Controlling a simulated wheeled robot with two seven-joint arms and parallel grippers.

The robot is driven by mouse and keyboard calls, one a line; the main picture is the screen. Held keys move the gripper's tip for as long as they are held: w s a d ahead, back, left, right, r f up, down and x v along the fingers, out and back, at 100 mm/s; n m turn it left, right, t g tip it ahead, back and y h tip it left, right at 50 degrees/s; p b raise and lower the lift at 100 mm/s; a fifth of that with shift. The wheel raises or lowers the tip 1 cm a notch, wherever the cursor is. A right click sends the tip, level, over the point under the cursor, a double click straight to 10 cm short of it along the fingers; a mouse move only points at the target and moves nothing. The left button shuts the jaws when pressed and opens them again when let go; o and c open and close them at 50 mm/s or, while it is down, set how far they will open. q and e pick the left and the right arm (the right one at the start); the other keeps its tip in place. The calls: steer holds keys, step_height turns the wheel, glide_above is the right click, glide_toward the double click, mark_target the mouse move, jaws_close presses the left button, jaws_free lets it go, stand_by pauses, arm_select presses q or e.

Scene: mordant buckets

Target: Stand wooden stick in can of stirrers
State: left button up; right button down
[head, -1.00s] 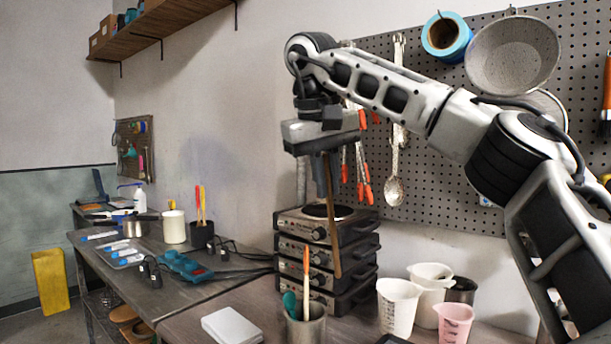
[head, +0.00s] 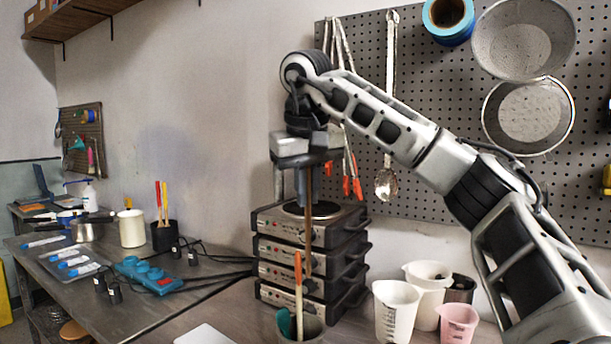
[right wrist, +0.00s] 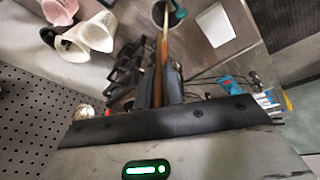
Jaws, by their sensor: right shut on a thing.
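The wooden stick (head: 308,235) hangs nearly upright from my right gripper (head: 307,190), which is shut on its upper part. The can of stirrers (head: 313,329) is a grey metal can at the bottom edge of the head view, partly cut off. It holds a light wooden stirrer with an orange tip (head: 298,285) and a teal spoon (head: 286,322). The held stick's lower end shows above the can, close to the orange-tipped stirrer. In the right wrist view the stick (right wrist: 158,75) points towards the can (right wrist: 159,14). My left gripper is not in view.
A stack of hot plates (head: 345,260) stands behind the stick. White beakers (head: 396,311) and a pink cup (head: 458,323) stand right of the can. A blue power strip (head: 150,275) and a black pot with handles (head: 165,236) are on the left table.

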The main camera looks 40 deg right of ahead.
mark_target(307, 230)
steer(key=f, duration=0.7)
steer(key=shift+s+a, duration=0.25)
steer(key=x, duration=0.3)
steer(key=b+x, duration=0.1)
steer(key=x, duration=0.2)
steer(key=s+a+x, duration=0.1)
steer(key=x, duration=0.2)
steer(key=shift+f+b, duration=0.15)
steer(key=shift+b, duration=0.25)
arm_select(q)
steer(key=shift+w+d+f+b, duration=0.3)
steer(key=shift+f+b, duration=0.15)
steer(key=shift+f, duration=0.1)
arm_select(e)
steer(key=shift+x, duration=1.75)
